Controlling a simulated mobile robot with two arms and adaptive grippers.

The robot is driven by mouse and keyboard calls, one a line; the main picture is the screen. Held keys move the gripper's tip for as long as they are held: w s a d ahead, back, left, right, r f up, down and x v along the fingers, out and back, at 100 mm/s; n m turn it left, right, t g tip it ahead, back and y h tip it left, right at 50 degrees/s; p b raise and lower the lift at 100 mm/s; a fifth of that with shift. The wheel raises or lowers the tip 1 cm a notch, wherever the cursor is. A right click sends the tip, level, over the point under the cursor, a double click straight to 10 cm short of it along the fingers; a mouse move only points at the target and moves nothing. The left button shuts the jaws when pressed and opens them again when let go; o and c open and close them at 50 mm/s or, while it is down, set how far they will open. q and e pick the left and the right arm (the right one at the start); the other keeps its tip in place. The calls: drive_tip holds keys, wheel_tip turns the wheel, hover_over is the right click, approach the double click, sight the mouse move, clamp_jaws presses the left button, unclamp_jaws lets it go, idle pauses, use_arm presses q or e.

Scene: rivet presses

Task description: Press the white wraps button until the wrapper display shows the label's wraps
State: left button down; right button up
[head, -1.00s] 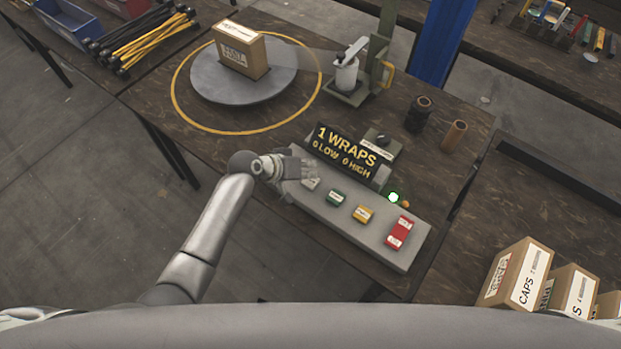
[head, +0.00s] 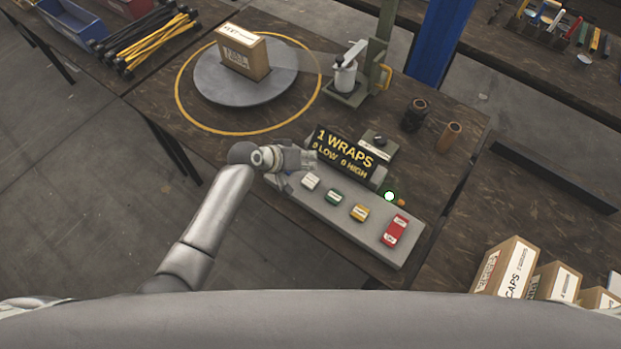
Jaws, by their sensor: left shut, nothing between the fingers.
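The wrapper display (head: 344,155) reads 1 WRAPS, 0 LOW, 0 HIGH in yellow on black. The white wraps button (head: 311,181) is at the left end of the grey control panel (head: 372,235), fully in sight. My left gripper (head: 308,162) is shut and empty, just above and left of the white button, near the display's left end; it looks apart from the button. A labelled carton (head: 242,56) stands on the round grey turntable (head: 228,90); its label is too small to read. My right gripper is not in view.
A film post (head: 345,75) stands beyond the display. Labelled boxes (head: 514,268) are at lower right.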

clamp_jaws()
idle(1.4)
